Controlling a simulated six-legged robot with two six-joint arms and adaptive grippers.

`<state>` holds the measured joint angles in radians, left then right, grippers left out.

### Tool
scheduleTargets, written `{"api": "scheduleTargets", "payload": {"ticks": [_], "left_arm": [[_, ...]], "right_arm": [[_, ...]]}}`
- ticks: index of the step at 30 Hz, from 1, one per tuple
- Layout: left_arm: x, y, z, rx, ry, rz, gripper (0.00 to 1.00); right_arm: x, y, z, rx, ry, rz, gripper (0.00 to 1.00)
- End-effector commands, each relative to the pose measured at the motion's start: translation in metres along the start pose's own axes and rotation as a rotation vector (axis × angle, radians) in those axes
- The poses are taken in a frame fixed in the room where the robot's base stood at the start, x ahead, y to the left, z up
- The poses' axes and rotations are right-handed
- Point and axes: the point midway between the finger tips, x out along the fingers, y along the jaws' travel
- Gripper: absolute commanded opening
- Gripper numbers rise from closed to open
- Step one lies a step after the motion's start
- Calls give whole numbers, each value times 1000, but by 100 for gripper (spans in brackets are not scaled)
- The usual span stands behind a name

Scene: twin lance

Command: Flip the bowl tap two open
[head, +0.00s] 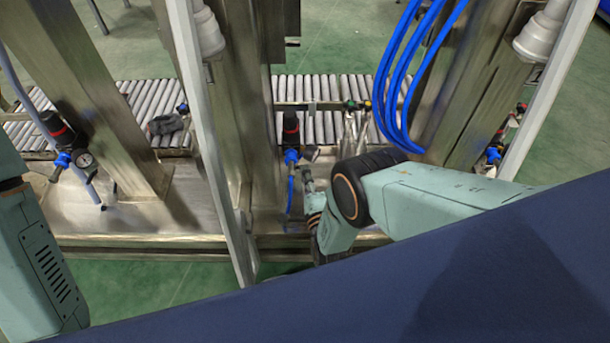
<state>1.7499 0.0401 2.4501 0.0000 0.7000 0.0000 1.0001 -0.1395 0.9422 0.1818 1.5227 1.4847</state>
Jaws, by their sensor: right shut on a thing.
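A small blue fitting (291,157) sits in the middle of the metal machine, below a black-capped regulator (290,128). I take it to be at bowl tap two, but no label is readable. My right arm reaches in from the right, and its gripper (307,176) is at the right side of this fitting, by a small grey piece. The gripper is small and partly hidden by its own wrist. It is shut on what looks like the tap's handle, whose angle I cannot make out. My left arm shows at the left edge, with its gripper out of view.
Steel posts (88,90) and a slanted pale post (205,130) stand around the work spot. Blue hoses (400,75) hang at the upper right. A roller conveyor (345,92) runs behind. Another regulator with a gauge (83,159) is at left.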

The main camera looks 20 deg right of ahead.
Motion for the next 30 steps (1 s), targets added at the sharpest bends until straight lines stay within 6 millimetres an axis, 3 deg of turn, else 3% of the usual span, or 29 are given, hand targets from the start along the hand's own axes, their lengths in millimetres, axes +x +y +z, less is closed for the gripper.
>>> {"api": "scheduleTargets", "payload": {"ticks": [9, 22, 23, 25, 30], "left_arm": [[6, 0, 0, 0, 0, 0, 59], [7, 0, 0, 0, 0, 0, 59], [7, 0, 0, 0, 0, 0, 59], [7, 0, 0, 0, 0, 0, 59], [7, 0, 0, 0, 0, 0, 59]], "right_arm": [[7, 0, -6, 0, -167, -2, 0], [8, -2, -5, 1, -195, -3, 0], [8, -2, -5, 1, -195, -4, 9], [8, -2, -5, 1, -195, -4, 15], [7, -1, -6, 1, -193, -2, 17]]}}
